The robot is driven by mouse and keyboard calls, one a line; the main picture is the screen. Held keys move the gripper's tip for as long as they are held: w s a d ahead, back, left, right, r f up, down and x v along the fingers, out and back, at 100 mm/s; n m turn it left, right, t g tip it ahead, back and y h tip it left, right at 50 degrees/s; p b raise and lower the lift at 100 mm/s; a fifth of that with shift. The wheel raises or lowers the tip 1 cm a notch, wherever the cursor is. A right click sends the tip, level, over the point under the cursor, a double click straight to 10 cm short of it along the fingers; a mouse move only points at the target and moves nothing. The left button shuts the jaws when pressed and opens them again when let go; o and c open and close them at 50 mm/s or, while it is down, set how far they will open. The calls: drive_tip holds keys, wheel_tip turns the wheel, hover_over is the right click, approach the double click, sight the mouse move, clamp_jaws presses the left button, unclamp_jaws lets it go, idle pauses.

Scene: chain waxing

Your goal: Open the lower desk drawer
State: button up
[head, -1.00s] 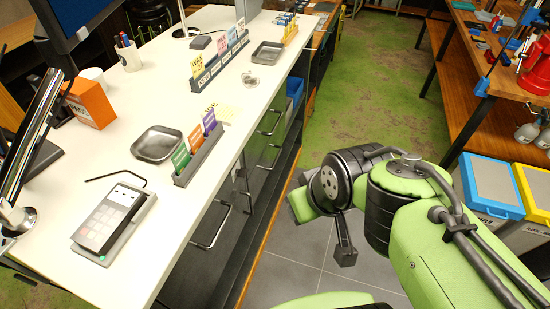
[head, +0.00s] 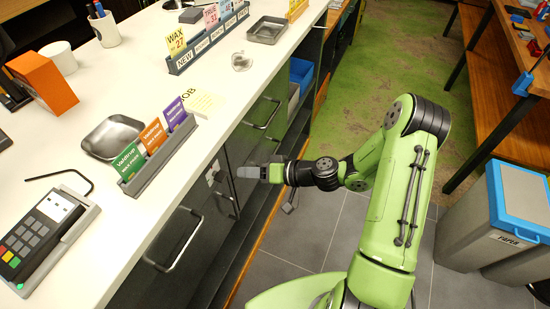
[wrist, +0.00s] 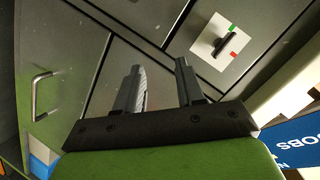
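The white-topped desk (head: 150,205) has grey fronts along its right side. One bar handle (head: 175,240) is at the near end and another bar handle (head: 262,112) is farther back. I cannot tell which front is the lower drawer; the visible fronts look shut. My gripper (head: 240,172) is beside the desk front, between these handles. In the wrist view my gripper (wrist: 160,82) has its two fingers apart, with nothing between them. A bar handle (wrist: 38,95) shows at the left there. A small black handle (wrist: 222,42) on a white plate lies beyond the fingers, apart from them.
On the desk stand a card terminal (head: 45,240), a metal tray (head: 112,136) and a card rack (head: 165,155). A blue-lidded bin (head: 522,200) is at the right. The grey tiled floor (head: 300,240) beside the desk is partly clear.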

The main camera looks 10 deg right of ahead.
drive_tip(key=w+d+f+m+t+h+b, duration=0.25)
drive_tip(key=d+f+m+t+h, duration=0.25)
drive_tip(key=d+f+m, duration=0.4)
drive_tip(key=w+d+f+m+t+h+b, duration=0.25)
drive_tip(key=d+f+m+t+h, duration=0.2)
drive_tip(key=f+m, duration=0.45)
drive_tip(key=w+a+f+b, duration=0.1)
drive_tip(key=w+b, duration=0.1)
drive_tip(key=w, duration=0.5)
drive_tip(key=w+a+f+n+b, duration=0.1)
drive_tip(key=w+a+f+b, duration=0.1)
drive_tip(key=w, duration=0.6)
drive_tip(key=shift+s+h, duration=0.1)
drive_tip(key=shift+h, duration=0.15)
clamp_jaws()
